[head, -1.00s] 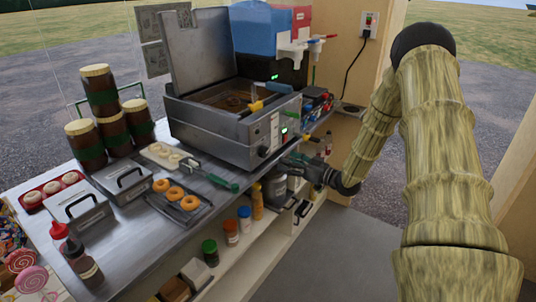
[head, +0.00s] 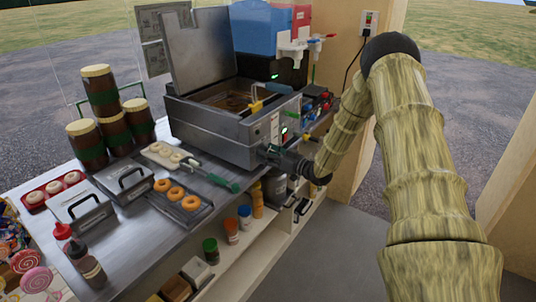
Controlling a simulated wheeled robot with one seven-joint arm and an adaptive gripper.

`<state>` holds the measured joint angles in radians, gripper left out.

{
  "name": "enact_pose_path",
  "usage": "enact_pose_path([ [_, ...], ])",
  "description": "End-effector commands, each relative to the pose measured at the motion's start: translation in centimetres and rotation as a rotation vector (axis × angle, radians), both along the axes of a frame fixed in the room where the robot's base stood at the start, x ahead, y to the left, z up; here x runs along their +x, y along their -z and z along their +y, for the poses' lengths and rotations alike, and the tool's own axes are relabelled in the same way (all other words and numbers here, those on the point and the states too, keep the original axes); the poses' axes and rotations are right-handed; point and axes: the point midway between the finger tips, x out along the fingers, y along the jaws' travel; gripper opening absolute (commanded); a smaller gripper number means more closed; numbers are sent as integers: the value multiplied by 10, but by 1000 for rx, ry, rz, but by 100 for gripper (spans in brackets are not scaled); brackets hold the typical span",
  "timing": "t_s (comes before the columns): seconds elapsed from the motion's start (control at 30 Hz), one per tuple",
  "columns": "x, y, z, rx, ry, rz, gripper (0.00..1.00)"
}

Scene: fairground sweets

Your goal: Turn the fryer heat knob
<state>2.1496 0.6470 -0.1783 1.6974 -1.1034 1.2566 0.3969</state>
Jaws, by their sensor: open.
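The grey metal fryer (head: 205,138) stands on the counter with its lid (head: 200,48) raised. Its front panel (head: 274,132) has a small green display and a white label. My gripper (head: 268,155) is open at the lower part of this panel. It covers the place of the dark heat knob, so the knob is hidden. I cannot tell whether the fingers are around the knob or touching it.
The steel counter (head: 135,230) holds a tray of ring doughnuts (head: 170,208), lidded boxes and brown jars (head: 88,145) left of the fryer. A blue and red drinks dispenser (head: 262,28) stands behind. Shelves with bottles (head: 232,230) lie below my gripper.

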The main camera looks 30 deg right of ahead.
Motion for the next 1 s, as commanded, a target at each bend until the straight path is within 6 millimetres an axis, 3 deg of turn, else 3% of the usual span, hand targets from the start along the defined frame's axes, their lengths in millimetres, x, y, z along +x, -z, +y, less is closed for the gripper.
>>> enact_pose_path([
  [0.07, 0, 0, 0, 0, 0, 0, 62],
  [0.3, 0, 0, -1, 0, 1, 0, 18],
  [0.33, 0, 0, -1, 0, 1, 0, 16],
  [0.67, 0, 1, -1, -36, 1, -16, 16],
  [1.0, 0, 3, -1, -239, 1, -100, 16],
])
